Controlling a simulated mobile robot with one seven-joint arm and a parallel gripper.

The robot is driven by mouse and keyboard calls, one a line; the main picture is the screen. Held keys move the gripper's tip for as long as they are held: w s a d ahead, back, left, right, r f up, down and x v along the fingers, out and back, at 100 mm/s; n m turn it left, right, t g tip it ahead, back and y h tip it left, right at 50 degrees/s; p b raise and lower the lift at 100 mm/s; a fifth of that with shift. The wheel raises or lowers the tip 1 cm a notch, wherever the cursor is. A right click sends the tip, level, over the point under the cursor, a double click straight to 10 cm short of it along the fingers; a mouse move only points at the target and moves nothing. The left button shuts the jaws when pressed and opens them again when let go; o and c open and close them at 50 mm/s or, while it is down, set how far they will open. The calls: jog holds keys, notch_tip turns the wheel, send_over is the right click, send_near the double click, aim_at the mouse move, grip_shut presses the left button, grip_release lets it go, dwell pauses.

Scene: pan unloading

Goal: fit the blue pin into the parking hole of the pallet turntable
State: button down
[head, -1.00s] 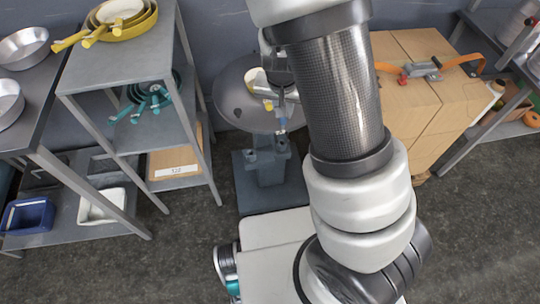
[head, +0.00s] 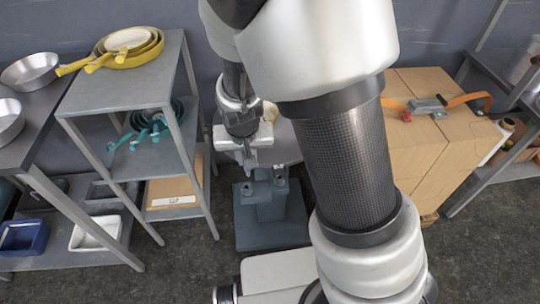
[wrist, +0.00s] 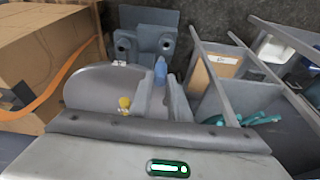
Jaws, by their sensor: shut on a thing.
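The blue pin (wrist: 160,69) shows in the wrist view, its blue end projecting from between the fingers of my gripper (wrist: 161,88). My gripper is shut on it. In the head view my gripper (head: 248,166) hangs just above the grey base block, which has two round bosses with holes (wrist: 145,45). The bosses also show in the head view (head: 281,181). The round grey turntable plate (wrist: 88,90) is left of the fingers in the wrist view and mostly behind my arm in the head view. I cannot tell which hole is the parking hole. The pin appears apart from the bosses.
A yellow pan handle (wrist: 124,104) lies over the turntable plate. A grey shelf (head: 150,78) with yellow pans (head: 128,46) and teal pans (head: 155,124) stands at left. Large cardboard boxes (head: 428,150) with an orange strap stand at right.

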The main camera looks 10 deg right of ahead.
jog(key=shift+s+a+f+b, duration=0.1)
jog(key=shift+a+f+b, duration=0.15)
jog(key=shift+f+b, duration=0.75)
jog(key=shift+a+f+b, duration=0.25)
jog(key=shift+f+b, duration=0.55)
jog(key=shift+f, duration=0.4)
jog(key=shift+f+b, duration=1.4)
jog(key=shift+f, duration=0.45)
jog(key=c, duration=1.6)
grip_release()
jog(key=p+v, duration=0.7)
jog(key=v, duration=1)
jog(key=shift+s+d+r+p, duration=0.1)
jog(key=shift+r+p, duration=0.1)
jog(key=shift+p, duration=0.2)
